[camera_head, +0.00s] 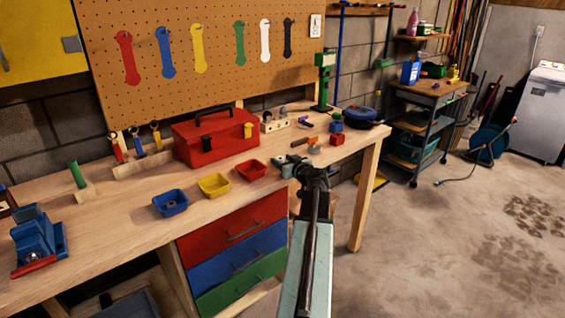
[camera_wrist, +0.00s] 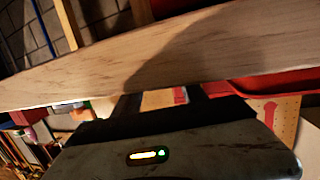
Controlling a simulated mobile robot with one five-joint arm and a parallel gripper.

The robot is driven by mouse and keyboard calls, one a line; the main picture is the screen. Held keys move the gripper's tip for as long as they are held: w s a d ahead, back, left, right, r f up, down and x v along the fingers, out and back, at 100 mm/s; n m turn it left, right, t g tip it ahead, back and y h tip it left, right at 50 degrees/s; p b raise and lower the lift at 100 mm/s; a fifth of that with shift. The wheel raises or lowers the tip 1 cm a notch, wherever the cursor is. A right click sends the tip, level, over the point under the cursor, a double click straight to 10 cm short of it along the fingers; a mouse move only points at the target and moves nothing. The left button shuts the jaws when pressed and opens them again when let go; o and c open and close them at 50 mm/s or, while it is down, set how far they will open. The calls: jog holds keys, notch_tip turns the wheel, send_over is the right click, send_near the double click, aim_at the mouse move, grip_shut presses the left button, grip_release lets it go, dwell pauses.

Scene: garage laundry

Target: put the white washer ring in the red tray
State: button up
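The red tray (camera_head: 251,170) is a small open tray on the workbench, right of the yellow one. A red rim at the right of the wrist view (camera_wrist: 275,84) looks like part of it. I cannot make out the white washer ring for certain in either view. My gripper (camera_head: 300,168) is at the bench's front edge, right of the red tray. In the wrist view its two dark fingers (camera_wrist: 165,100) stand apart, with no held object visible between them. My wrist hides part of the bench edge.
A yellow tray (camera_head: 214,185) and a blue tray (camera_head: 170,203) with a small grey thing inside stand to the left. A red toolbox (camera_head: 215,138) stands behind. Small blocks and tools crowd the bench's right end. A blue vise (camera_head: 38,238) is far left.

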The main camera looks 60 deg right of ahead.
dwell(0.3)
jog(key=p+v, duration=0.1)
jog(key=v, duration=0.6)
jog(key=shift+s+a, duration=0.15)
jog(key=shift+s, duration=0.2)
jog(key=shift+s+f, duration=0.1)
jog(key=shift+s, duration=0.1)
